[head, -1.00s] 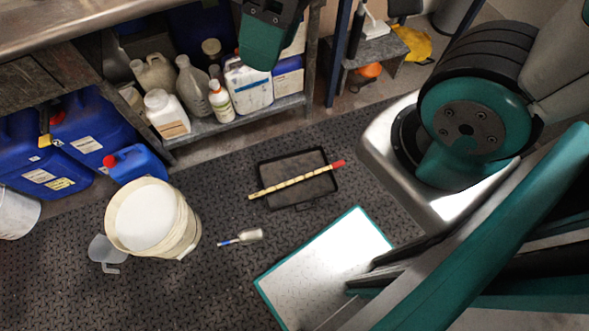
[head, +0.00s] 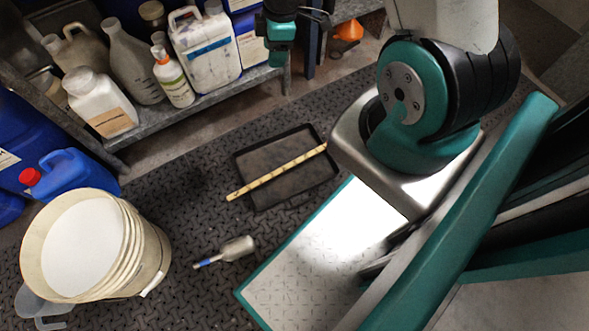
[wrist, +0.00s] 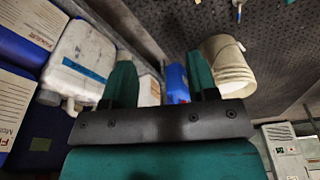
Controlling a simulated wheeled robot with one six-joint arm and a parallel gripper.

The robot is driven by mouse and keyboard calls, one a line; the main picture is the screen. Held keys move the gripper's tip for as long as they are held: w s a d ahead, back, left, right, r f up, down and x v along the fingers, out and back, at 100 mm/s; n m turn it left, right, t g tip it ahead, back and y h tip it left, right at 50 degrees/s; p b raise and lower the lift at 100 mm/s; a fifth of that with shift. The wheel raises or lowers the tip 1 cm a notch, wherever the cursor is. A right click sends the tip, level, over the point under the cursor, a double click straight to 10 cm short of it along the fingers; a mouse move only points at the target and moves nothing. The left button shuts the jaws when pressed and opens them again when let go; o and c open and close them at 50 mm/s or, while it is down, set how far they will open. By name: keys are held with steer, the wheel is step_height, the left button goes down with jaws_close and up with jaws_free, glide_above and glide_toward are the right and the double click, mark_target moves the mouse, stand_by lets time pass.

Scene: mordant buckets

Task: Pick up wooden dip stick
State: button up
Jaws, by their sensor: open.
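The wooden dip stick (head: 276,172), pale yellow with marks along it, lies slantwise across a black tray (head: 262,205) on the floor in the head view. Its right end is hidden behind my body. My gripper (wrist: 160,78) shows two teal fingers spread apart with nothing held between them in the wrist view. In the head view the end of my arm (head: 281,32) is at the top, in front of the shelf and well apart from the stick. I cannot make out the stick in the wrist view.
A cream bucket (head: 150,255) with white contents stands at left, also in the wrist view (wrist: 228,66). A low shelf (head: 205,103) holds several jugs and bottles.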

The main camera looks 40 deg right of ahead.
steer(key=s+d+f+n+b, duration=0.1)
steer(key=d+f+b, duration=0.2)
steer(key=f, duration=0.6)
steer(key=s+d+f+n+b, duration=0.1)
steer(key=s+d+f+b, duration=0.2)
steer(key=f, duration=0.6)
steer(key=n+g+h+b, duration=0.1)
steer(key=n+h+b, duration=0.1)
steer(key=b, duration=0.4)
glide_above(318, 150)
step_height(318, 150, down, 14)
step_height(318, 150, down, 11)
steer(key=b, duration=0.6)
steer(key=shift+s+f+b, duration=0.1)
steer(key=shift+f+b, duration=0.1)
steer(key=shift+b, duration=0.15)
steer(key=f+b, duration=0.1)
steer(key=f, duration=0.1)
steer(key=f+b, duration=0.4)
steer(key=shift+d+f, duration=0.2)
steer(key=shift+d, duration=0.2)
steer(key=shift+r, duration=0.1)
jaws_close()
